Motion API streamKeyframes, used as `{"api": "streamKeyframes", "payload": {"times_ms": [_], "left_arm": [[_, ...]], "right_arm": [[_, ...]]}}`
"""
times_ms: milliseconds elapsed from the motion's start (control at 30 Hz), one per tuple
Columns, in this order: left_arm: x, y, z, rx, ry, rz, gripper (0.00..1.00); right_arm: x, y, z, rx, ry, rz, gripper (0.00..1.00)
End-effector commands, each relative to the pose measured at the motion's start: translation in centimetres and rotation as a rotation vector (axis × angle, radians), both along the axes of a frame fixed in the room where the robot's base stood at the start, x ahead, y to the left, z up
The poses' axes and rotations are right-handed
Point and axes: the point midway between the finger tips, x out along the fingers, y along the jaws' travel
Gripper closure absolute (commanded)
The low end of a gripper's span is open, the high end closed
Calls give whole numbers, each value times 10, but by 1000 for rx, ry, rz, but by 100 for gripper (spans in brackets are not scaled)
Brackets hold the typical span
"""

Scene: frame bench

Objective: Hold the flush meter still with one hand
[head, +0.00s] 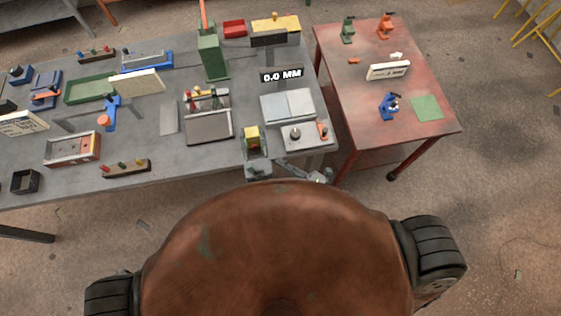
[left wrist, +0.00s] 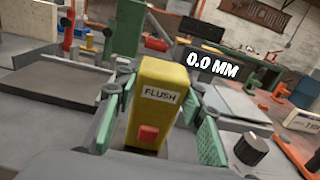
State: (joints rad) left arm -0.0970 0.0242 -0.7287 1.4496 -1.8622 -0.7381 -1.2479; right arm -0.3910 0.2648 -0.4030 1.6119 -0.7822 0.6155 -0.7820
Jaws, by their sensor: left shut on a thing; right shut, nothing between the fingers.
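The flush meter (head: 252,136) is a yellow block at the front edge of the grey bench. In the left wrist view, the flush meter (left wrist: 156,100) stands upright, with a FLUSH label and a red button facing me. My left gripper (head: 255,150) is shut on it. Its green finger pads lie along both sides of the block in the left wrist view (left wrist: 158,112). A sign (head: 282,75) behind it reads 0.0 MM. My right gripper (head: 318,176) is low at the bench's front edge, shut and empty, small and partly hidden.
Two pale plates (head: 288,104) lie behind the meter. A grey panel with a black knob (head: 295,134) is to its right. A dark-framed tray (head: 209,127) is to its left. A red table (head: 358,105) stands to the right, past a gap.

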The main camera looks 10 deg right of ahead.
Motion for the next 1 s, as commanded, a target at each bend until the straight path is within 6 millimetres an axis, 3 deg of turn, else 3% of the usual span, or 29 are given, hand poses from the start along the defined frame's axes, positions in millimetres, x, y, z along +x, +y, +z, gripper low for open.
{"api": "streamKeyframes", "payload": {"times_ms": [33,233,267,533,833,1000], "left_arm": [[-3,1,-10,4,17,-2,91],[-3,1,-10,4,18,-2,91],[-3,1,-10,4,18,-2,61],[-1,1,-5,2,9,-1,43],[-2,1,-3,2,6,0,43],[-21,1,-4,2,7,0,43]], "right_arm": [[0,0,-1,0,0,0,100],[0,0,-1,0,0,0,100],[0,0,-1,0,0,0,100],[0,0,0,0,0,0,100],[0,0,0,0,0,0,100],[0,0,0,0,0,0,100]]}}
